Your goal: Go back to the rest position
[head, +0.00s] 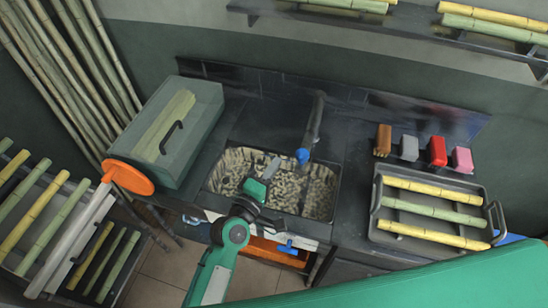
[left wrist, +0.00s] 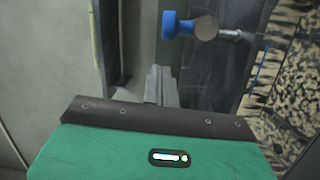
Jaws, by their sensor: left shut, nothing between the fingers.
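My left gripper (head: 271,168) is shut and empty over the patterned sink (head: 323,202). Its closed fingers also show in the left wrist view (left wrist: 162,86). The blue knob (head: 302,156) at the end of the dark faucet (head: 314,125) is just right of the fingertips in the head view, apart from them. A blue knob also shows ahead of the fingers in the left wrist view (left wrist: 169,25). My green left arm reaches up from the bottom of the head view. My right gripper is not in view.
A grey-green box (head: 205,110) with a black handle stands left of the sink. An orange disc (head: 129,177) is at its near corner. A tray (head: 379,238) of cane pieces and several small coloured blocks (head: 437,151) are on the right counter. Cane racks stand at far left.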

